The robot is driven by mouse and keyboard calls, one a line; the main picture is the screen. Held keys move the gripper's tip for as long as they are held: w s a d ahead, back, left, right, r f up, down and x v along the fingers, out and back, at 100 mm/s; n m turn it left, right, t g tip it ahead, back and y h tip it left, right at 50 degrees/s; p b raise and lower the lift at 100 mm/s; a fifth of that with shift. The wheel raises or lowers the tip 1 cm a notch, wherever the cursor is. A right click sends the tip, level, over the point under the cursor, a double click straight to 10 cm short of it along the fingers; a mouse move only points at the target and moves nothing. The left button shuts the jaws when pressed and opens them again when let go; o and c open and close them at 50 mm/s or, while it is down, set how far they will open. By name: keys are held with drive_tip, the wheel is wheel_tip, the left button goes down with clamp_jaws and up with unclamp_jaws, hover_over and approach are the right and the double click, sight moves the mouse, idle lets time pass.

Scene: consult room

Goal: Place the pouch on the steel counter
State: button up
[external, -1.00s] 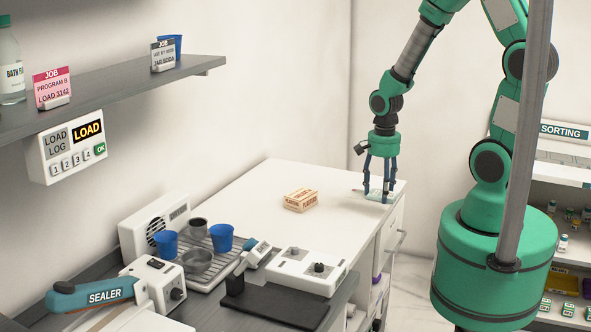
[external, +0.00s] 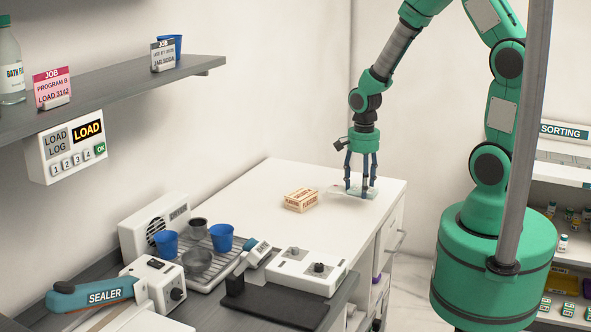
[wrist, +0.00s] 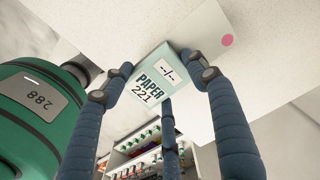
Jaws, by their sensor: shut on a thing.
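The pouch (wrist: 153,85) is pale and flat, with a label reading PAPER 221 in the wrist view. A paler part with a pink dot extends past the fingers. My gripper (external: 360,188) has its blue fingers closed around the pouch, pointing down over the white worktop. In the external view the pouch (external: 356,193) shows between the fingertips, low over the worktop; I cannot tell whether it touches. A dark grey counter (external: 198,307) lies at the lower left; I cannot tell whether it is the steel counter.
A small tan box (external: 300,199) sits on the white worktop (external: 262,190), left of my gripper. The grey counter carries a rack with cups, a sealer (external: 95,294), a white knobbed device (external: 305,272) and a black mat (external: 280,306). A shelf (external: 110,96) overhangs at left.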

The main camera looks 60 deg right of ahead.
sight(341, 187)
drive_tip(key=w, duration=0.2)
drive_tip(key=w+d, duration=0.1)
drive_tip(key=w, duration=0.2)
drive_tip(key=w+d, duration=0.1)
drive_tip(key=w, duration=0.2)
drive_tip(key=shift+d+f+b, duration=0.25)
drive_tip(key=shift+f+b, duration=0.1)
drive_tip(key=shift+f, duration=0.05)
drive_tip(key=shift+f+b, duration=0.4)
drive_tip(key=shift+f, duration=1.35)
drive_tip(key=shift+s+f, duration=0.1)
drive_tip(key=o, duration=1)
wheel_tip(341, 187, up, 12)
drive_tip(key=p, duration=0.2)
